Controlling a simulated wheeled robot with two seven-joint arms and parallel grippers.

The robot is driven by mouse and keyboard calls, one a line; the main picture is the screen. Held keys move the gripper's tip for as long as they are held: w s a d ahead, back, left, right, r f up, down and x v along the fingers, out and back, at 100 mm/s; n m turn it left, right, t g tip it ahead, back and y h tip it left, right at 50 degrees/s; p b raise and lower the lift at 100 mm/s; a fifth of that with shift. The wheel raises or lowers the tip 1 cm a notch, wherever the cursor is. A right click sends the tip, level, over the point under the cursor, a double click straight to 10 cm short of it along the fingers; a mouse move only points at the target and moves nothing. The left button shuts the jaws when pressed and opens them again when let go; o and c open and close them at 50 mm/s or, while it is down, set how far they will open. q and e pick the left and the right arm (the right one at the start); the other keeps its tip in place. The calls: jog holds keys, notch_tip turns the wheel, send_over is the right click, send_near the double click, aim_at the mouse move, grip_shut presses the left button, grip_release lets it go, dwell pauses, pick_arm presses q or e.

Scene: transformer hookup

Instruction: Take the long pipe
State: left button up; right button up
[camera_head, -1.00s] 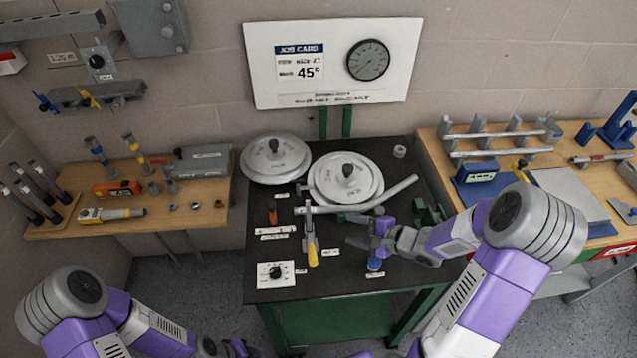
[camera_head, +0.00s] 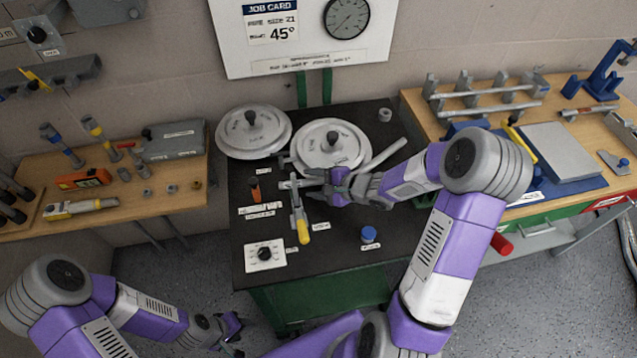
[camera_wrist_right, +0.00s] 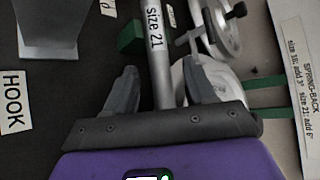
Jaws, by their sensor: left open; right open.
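In the right wrist view, a pipe marked "size 21" (camera_wrist_right: 160,42) runs between my right gripper's fingers. My right gripper (camera_head: 328,184) is open and hides part of the pipe in the head view; the gripper also shows in the right wrist view (camera_wrist_right: 160,82), its two fingers apart on either side of the pipe. I cannot tell whether they touch it. My left gripper (camera_head: 236,328) is open and empty, low in front of the bench. Straight pipes (camera_head: 485,90) lie on a rack on the right bench.
The bender has two white discs (camera_head: 252,130) (camera_head: 330,147). A yellow-handled lever (camera_head: 301,222), a dial box (camera_head: 265,255) and a blue-topped piece (camera_head: 368,235) stand on the black bench (camera_head: 325,262). A job card panel (camera_head: 300,35) reads 45°.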

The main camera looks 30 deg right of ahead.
jog(key=shift+c, duration=0.5)
jog(key=shift+r, duration=0.1)
grip_shut()
